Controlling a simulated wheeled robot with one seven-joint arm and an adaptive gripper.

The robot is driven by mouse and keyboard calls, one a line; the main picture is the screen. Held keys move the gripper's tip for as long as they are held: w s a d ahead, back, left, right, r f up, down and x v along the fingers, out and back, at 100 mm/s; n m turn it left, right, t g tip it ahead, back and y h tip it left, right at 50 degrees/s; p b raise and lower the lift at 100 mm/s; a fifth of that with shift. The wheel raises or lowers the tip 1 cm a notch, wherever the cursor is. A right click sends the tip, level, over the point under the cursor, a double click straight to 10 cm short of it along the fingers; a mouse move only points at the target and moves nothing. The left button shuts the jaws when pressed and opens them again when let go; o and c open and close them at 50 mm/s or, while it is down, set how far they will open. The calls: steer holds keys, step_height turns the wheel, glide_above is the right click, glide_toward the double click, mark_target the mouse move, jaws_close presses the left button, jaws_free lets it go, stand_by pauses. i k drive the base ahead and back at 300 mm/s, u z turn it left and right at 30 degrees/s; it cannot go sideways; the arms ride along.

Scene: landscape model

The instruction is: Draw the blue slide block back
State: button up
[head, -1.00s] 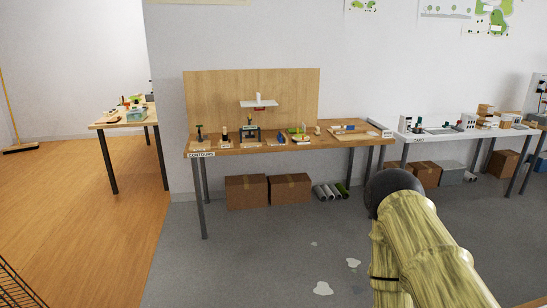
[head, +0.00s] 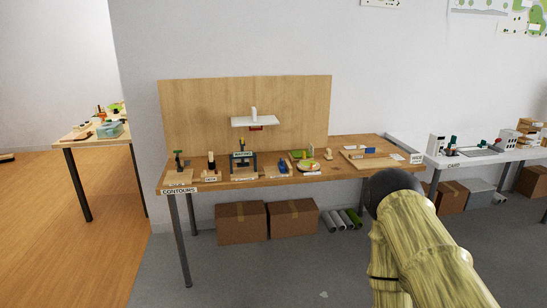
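A wooden table (head: 330,178) labelled CONTOURS stands ahead, some distance away, with small models along its top. Two blue pieces show on it: a small upright blue piece (head: 283,167) right of the middle, and a flat blue block (head: 370,150) on a wooden board at the right. At this distance I cannot tell which is the slide block. My arm, a thick yellow-green wood-grained link with a dark round joint, fills the lower right foreground, well short of the table. My gripper cannot be made out in this view.
A wooden backboard (head: 190,115) with a white shelf (head: 254,121) rises behind the table. Cardboard boxes (head: 241,222) and rolls (head: 340,219) lie beneath. A white table (head: 470,159) adjoins at the right, another wooden table (head: 75,137) stands at the left. The grey floor (head: 240,275) in front is mostly clear.

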mark_target(281, 166)
steer(key=i, duration=1.95)
steer(key=u, duration=0.6)
